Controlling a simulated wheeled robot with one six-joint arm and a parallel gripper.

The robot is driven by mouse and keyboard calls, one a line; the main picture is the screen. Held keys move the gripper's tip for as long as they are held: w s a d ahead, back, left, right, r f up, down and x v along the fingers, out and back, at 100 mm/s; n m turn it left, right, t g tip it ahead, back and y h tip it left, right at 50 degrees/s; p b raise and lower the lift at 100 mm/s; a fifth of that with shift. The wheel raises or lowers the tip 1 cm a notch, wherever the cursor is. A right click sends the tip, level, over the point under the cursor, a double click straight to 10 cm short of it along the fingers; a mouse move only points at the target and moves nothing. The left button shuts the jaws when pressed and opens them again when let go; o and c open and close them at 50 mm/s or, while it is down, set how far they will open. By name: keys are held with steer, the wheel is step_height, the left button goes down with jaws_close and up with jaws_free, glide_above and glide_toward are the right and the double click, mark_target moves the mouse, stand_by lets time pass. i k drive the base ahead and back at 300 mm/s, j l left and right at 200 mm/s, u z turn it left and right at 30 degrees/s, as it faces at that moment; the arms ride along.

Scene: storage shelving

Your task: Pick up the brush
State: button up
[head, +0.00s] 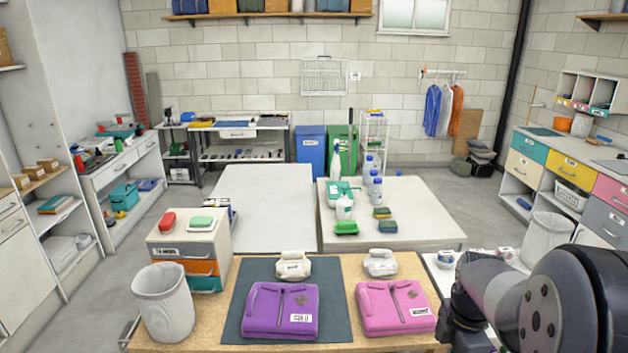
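I cannot pick out a brush for certain. On the white table at centre right lie a bright green block-like item (346,228), a darker green one (388,227) and a yellow-topped one (382,213); they could be brushes or sponges. A red item (167,221) and a green-and-white item (201,222) lie on top of a small drawer unit (183,251) at the left. My arm shows large at the lower right, beside the near wooden table. My gripper's fingers do not show.
The near wooden table (215,322) bears a white bin (163,302), a folded purple garment (280,310) on a dark mat (240,300) and a folded pink garment (395,307). Bottles (376,188) stand on the right white table (430,210). The left white table (265,205) has clear room.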

mark_target(166, 225)
steer(key=k+u, duration=0.1)
steer(key=u, duration=1.5)
